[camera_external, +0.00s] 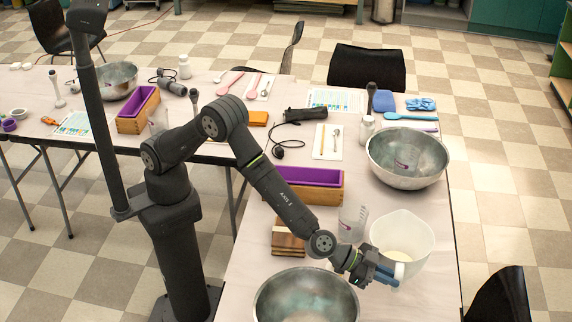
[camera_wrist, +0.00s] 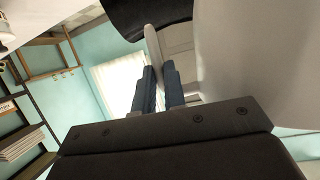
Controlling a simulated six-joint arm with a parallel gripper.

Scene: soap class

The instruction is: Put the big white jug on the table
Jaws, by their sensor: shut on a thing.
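The big white jug (camera_external: 405,240) is at the right front of the table (camera_external: 240,275) in the external view. Its handle faces my gripper (camera_external: 385,271). In the wrist view the jug's pale wall (camera_wrist: 250,60) fills the right side. My gripper (camera_wrist: 160,85) is shut on the jug's handle (camera_wrist: 153,48) between its two blue fingers. The jug looks upright or nearly so. I cannot tell whether its base touches the table.
A steel bowl (camera_external: 305,297) is in front and left of the jug. A clear measuring cup (camera_external: 351,224) and wooden blocks (camera_external: 288,238) stand to its left. Another steel bowl (camera_external: 408,150) is behind it. A box with a purple liner (camera_external: 305,183) is further left.

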